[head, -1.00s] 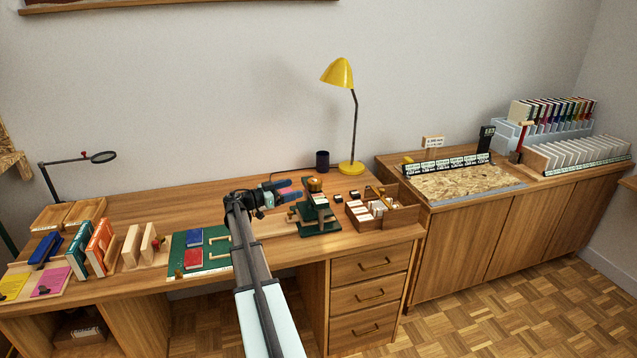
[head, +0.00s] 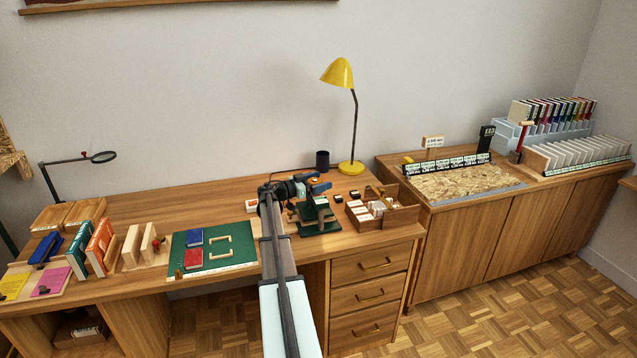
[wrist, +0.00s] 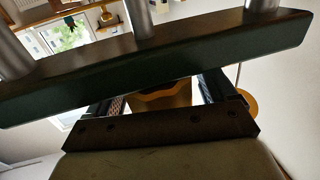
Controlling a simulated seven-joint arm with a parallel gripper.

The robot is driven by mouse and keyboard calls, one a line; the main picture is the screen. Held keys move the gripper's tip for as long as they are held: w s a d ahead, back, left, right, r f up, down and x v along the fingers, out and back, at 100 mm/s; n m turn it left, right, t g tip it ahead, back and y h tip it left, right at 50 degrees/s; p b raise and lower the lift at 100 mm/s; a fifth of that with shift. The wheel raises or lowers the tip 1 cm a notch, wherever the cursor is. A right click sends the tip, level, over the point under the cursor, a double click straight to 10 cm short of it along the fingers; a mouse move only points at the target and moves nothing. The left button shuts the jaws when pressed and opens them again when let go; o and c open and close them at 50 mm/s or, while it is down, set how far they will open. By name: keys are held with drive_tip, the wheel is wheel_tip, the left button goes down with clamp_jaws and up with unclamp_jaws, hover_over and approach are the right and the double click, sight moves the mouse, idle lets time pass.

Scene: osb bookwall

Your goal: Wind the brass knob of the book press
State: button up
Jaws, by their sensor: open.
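The dark green book press (head: 318,222) stands on the desk, left of a wooden box. My gripper (head: 314,187) is at the top of the press, where it hides the brass knob in the head view. In the wrist view the brass-coloured knob (wrist: 160,98) shows between the two spread fingers of my gripper (wrist: 163,92). The jaws are open; I cannot tell whether either finger touches the knob. A dark green beam of the press (wrist: 150,60) with metal posts crosses close in front of the wrist camera and hides part of the view.
A wooden box of small cards (head: 405,217) stands just right of the press. A green cutting mat (head: 218,262) lies to the left.

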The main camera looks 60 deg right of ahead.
drive_tip(key=c, duration=1)
drive_tip(key=shift+o, duration=0.2)
drive_tip(key=shift+n+t+h, duration=0.4)
drive_tip(key=shift+t, duration=0.1)
drive_tip(key=shift+n+t+h, duration=0.4)
drive_tip(key=shift+n+t, duration=0.3)
drive_tip(key=shift+t, duration=0.3)
drive_tip(key=n+t+h, duration=0.1)
drive_tip(key=n+t, duration=0.1)
drive_tip(key=t, duration=0.1)
drive_tip(key=shift+w+t, duration=0.1)
drive_tip(key=shift+t, duration=0.2)
drive_tip(key=shift+w+d+n+t, duration=0.1)
drive_tip(key=shift+w+n+t, duration=0.1)
drive_tip(key=shift+n+t, duration=0.85)
drive_tip(key=shift+w+a+n+t, duration=0.15)
drive_tip(key=shift+n+t, duration=0.45)
drive_tip(key=shift+t, duration=0.75)
drive_tip(key=shift+w+d+n+t, duration=0.2)
drive_tip(key=shift+n+t, duration=0.65)
drive_tip(key=shift+t, duration=0.65)
